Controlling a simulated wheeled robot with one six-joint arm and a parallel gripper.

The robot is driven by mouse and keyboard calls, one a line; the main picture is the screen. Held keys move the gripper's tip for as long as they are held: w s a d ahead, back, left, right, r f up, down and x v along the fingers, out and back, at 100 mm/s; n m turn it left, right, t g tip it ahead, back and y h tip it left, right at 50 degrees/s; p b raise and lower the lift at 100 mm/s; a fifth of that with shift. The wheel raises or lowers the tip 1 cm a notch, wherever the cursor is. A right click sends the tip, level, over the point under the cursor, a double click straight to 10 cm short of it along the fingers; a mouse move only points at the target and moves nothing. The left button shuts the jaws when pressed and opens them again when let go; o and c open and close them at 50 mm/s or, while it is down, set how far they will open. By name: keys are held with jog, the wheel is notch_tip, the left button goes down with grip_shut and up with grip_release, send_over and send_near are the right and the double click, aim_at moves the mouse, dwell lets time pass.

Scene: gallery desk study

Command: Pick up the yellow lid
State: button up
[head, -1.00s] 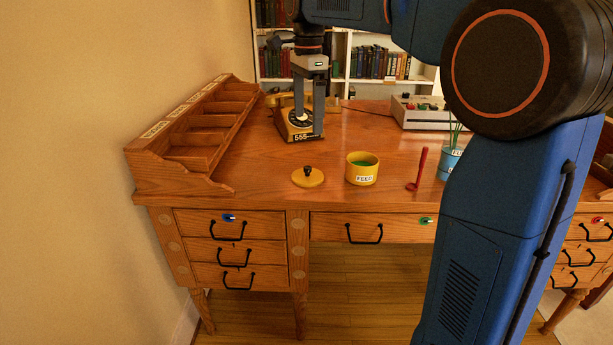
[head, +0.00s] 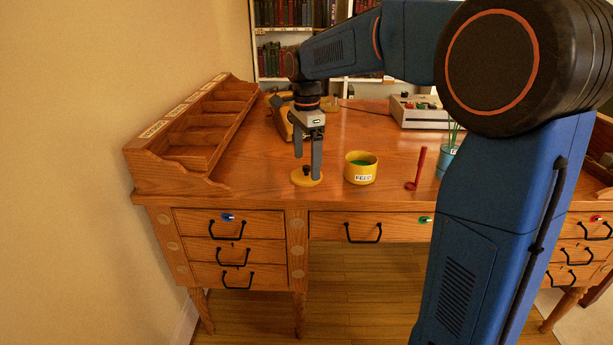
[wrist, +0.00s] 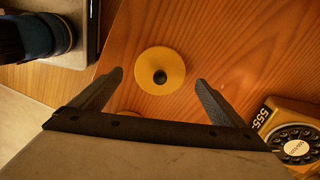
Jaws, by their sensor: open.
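The yellow lid (head: 308,178) is a round disc with a black knob, lying flat on the desk near its front edge. It also shows in the wrist view (wrist: 160,62), with the knob near its middle. My gripper (head: 307,168) is open and points down just above the lid. In the wrist view the fingers (wrist: 158,78) stand wide apart to either side of the knob, with nothing between them. In the head view one finger partly covers the lid. I cannot tell the exact height of the fingertips above it.
A yellow pot labelled FEED (head: 361,168) stands right of the lid, then a red scoop (head: 417,170) and a blue plant pot (head: 449,160). A yellow telephone (wrist: 295,135) sits behind the gripper. A wooden rack (head: 190,130) lines the desk's left side.

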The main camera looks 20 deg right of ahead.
aim_at(307, 172)
jog(key=shift+f, duration=1.45)
jog(key=c, duration=1.1)
jog(key=shift+r, duration=0.15)
